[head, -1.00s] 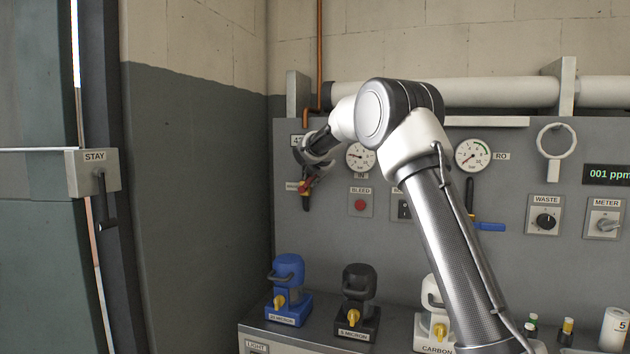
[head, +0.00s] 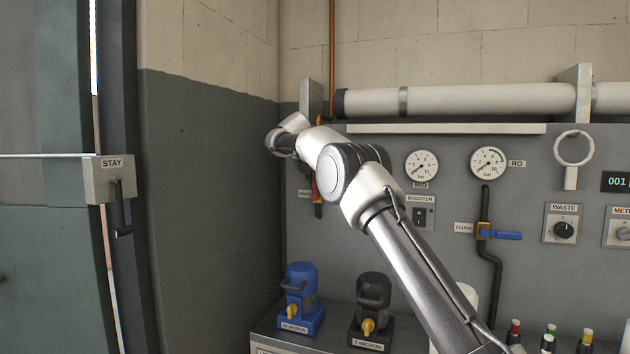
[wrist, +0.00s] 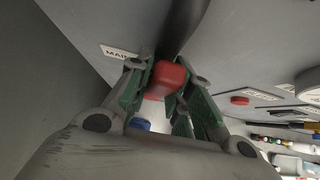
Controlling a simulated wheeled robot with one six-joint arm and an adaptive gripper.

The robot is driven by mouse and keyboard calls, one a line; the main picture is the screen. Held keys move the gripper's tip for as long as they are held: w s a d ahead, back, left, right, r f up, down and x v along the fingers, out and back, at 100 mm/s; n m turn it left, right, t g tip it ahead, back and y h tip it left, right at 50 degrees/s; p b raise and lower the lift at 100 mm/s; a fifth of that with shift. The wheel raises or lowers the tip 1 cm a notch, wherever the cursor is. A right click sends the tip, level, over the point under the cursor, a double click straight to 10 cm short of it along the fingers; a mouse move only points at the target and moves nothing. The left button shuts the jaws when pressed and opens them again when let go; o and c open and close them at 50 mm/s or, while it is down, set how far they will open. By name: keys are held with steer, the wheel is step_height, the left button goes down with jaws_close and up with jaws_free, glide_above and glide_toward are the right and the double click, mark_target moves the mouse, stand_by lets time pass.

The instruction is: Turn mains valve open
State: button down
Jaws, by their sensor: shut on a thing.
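The mains valve's red handle (wrist: 168,76) shows in the wrist view beside a dark pipe and a label (wrist: 119,52) whose letters begin "MAI". My gripper (wrist: 166,84) has its green-padded fingers shut on the red handle, one on each side. In the head view a bit of the red handle (head: 315,186) shows at the panel's left end, below the copper pipe. My wrist and arm cover most of the valve there, and my fingertips are hidden. How far the valve is turned cannot be told.
Gauges (head: 421,167), a booster switch (head: 420,215) and a blue flush handle (head: 507,236) are on the panel to the right. A blue filter housing (head: 301,296) and a black one (head: 372,305) stand below. A grey side wall (head: 210,200) is close on the left.

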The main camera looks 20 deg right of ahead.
steer(key=shift+w+a, duration=0.1)
stand_by(0.4)
steer(key=c, duration=1.3)
jaws_free()
steer(key=shift+f, duration=0.1)
steer(key=v, duration=1.2)
steer(key=shift+a, duration=0.1)
